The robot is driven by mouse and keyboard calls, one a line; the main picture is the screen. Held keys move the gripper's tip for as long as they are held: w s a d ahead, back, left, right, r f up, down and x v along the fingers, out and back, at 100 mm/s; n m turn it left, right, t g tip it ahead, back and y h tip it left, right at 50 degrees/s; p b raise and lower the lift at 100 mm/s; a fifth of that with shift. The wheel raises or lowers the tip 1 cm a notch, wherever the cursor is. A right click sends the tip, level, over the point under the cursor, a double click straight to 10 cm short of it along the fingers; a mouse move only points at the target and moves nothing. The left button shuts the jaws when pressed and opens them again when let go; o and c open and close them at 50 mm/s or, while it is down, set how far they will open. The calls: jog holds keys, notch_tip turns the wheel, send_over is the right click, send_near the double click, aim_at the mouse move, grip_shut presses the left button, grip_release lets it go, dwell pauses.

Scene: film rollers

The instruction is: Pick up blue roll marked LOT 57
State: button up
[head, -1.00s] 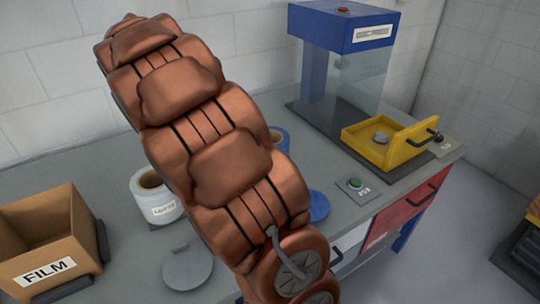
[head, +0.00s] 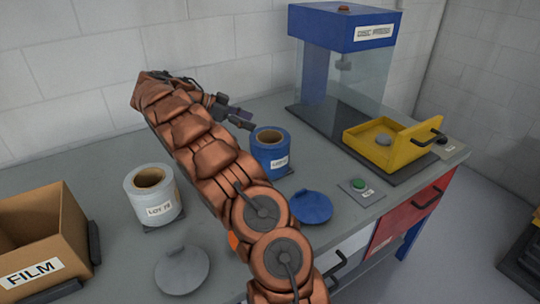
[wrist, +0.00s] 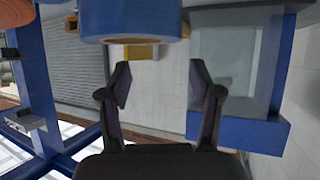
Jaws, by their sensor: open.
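The blue roll (head: 269,158) stands upright on the grey bench with its brown core showing. Its white label faces the front right, but the number is too small to read. My gripper (head: 238,113) is to the left of and behind the roll's top, apart from it. In the wrist view my gripper (wrist: 162,78) has its two fingers spread with nothing between them. A blue rounded band, seemingly the blue roll (wrist: 135,22), shows at the top of that view, beyond the fingertips.
A white roll (head: 153,197) labelled LOT stands left of my arm. A cardboard FILM box (head: 62,215) is at far left. A grey disc (head: 182,270) and blue disc (head: 311,206) lie in front. The blue press (head: 345,28) with its yellow tray (head: 372,152) stands right.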

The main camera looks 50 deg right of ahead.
aim_at(265, 129)
jog(key=shift+w+f+p+x, duration=0.15)
jog(key=shift+p+x, duration=0.15)
jog(key=shift+x, duration=1.1)
jog(key=shift+w+f+p+x, duration=0.15)
jog(key=shift+p+x, duration=0.1)
jog(key=shift+x, duration=1.1)
jog(key=shift+w+f+p+x, duration=0.15)
jog(key=shift+p+x, duration=0.15)
jog(key=shift+x, duration=1.1)
grip_shut()
